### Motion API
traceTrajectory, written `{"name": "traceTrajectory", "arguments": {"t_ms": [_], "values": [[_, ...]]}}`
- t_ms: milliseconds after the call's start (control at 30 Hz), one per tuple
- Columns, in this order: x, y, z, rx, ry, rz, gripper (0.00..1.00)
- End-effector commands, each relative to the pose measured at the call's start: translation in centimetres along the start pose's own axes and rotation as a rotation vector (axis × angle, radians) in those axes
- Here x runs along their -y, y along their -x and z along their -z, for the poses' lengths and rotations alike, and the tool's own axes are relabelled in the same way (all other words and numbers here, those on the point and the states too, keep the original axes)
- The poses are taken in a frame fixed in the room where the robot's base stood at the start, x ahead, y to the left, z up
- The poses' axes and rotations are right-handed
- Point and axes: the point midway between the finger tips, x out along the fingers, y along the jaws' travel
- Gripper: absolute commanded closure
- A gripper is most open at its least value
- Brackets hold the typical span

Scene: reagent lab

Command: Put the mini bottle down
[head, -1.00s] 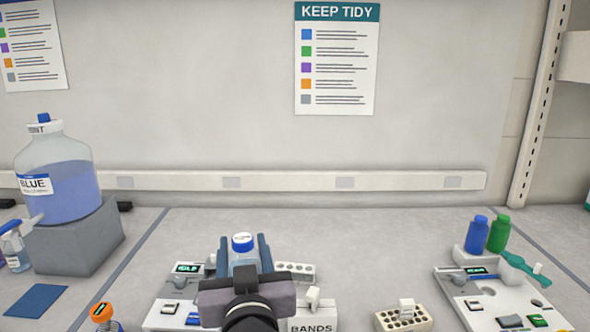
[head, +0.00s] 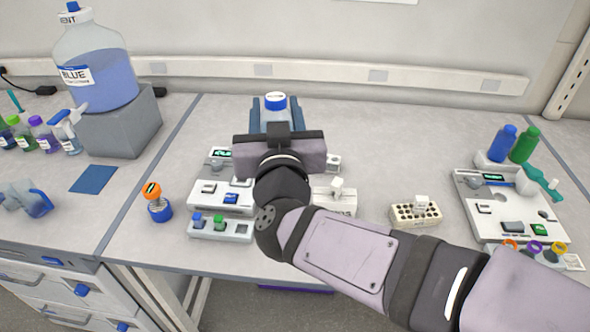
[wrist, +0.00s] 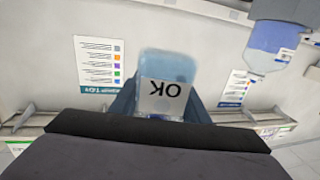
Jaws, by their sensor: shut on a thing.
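The mini bottle (head: 275,104) has a blue cap with a white top and a clear bluish body. It is upright between the blue fingers of my gripper (head: 275,118), which is shut on it. In the wrist view, the bottle (wrist: 167,68) shows a white label reading OK, upside down there, with my gripper's fingers (wrist: 165,100) on both sides. My gripper hides the lower part of the bottle in the head view, so I cannot tell its height above the bench.
A white device (head: 215,196) and a white box (head: 335,204) sit in front. A perforated block (head: 415,213) and another station (head: 510,208) are at right. A large blue reagent bottle (head: 97,70) stands on a grey block at left. The bench (head: 400,120) is clear behind the block.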

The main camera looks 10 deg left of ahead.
Motion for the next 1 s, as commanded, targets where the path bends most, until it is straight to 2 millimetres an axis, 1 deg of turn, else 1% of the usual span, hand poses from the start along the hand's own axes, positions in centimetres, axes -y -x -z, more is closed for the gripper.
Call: {"name": "traceTrajectory", "arguments": {"t_ms": [33,167,267,800,900,1000], "values": [[0.0,0.0,-0.8,-0.001,0.000,0.000,0.87],[0.0,0.0,-2.5,-0.001,0.000,0.000,0.87],[0.0,0.0,-4.3,-0.001,0.000,0.000,0.87],[0.0,0.0,-16.0,-0.001,0.000,0.000,0.87],[0.0,0.0,-17.8,-0.001,0.000,0.000,0.87],[0.0,0.0,-19.1,-0.001,0.000,0.000,0.87]]}}
